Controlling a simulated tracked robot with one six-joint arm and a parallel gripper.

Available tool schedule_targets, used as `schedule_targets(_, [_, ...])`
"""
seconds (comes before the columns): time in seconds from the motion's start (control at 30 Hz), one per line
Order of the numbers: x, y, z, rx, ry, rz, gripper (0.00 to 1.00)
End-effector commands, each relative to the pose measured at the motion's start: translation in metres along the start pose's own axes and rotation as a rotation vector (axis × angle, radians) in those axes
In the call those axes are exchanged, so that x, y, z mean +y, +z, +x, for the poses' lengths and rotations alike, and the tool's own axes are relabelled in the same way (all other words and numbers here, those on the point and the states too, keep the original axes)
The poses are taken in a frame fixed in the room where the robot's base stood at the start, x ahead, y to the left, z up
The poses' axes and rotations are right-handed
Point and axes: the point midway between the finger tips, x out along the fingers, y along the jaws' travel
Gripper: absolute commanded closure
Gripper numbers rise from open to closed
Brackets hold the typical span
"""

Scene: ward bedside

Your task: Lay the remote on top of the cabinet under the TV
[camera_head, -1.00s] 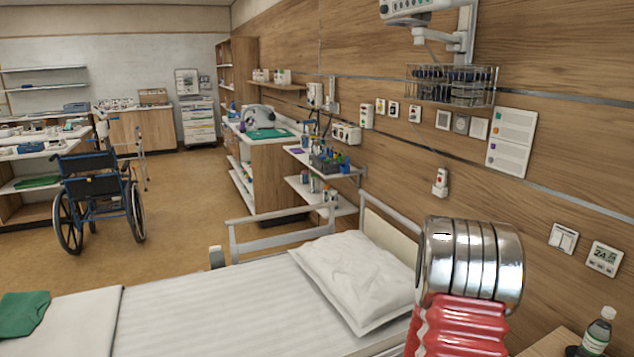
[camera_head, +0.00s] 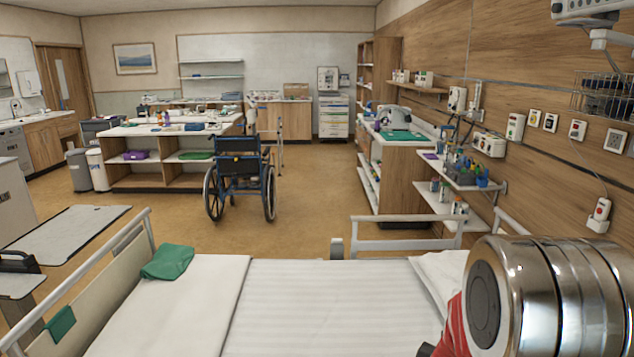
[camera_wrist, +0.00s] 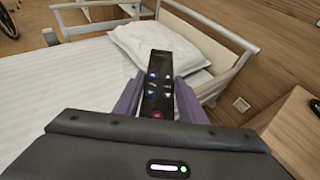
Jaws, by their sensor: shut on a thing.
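The remote (camera_wrist: 160,83) is a dark, slim bar with a red button and several small coloured buttons. It shows in the wrist view, where my gripper (camera_wrist: 158,100) is shut on it between two purple-grey fingers. The remote is held above the bed, with its far end toward the pillow. In the head view my metal arm link fills the lower right, and neither the gripper nor the remote is seen. No TV, and no cabinet that I can tell stands under one, shows in these frames.
The bed (camera_head: 310,290) with white sheets, a pillow (camera_wrist: 158,45) and a green cloth (camera_head: 168,262) lies in front. A wheelchair (camera_head: 240,175) stands beyond it. A wooden counter unit (camera_head: 400,165) lines the right wall. A wooden bedside surface (camera_wrist: 300,125) is at right. Floor is open at centre left.

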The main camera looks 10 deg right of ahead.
Motion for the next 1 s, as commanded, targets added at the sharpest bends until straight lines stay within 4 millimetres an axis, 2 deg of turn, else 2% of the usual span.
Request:
schedule_targets(0.03, [0.017,0.001,-0.008,-0.002,0.031,-0.011,0.88])
schedule_targets(0.1, [0.036,0.001,-0.018,-0.001,0.067,-0.027,0.88])
schedule_targets(0.63, [0.172,0.003,-0.110,-0.002,0.337,-0.137,0.88])
schedule_targets(0.8, [0.200,-0.001,-0.132,0.000,0.395,-0.164,0.88])
schedule_targets(1.0, [0.208,-0.004,-0.139,0.000,0.414,-0.172,0.88])
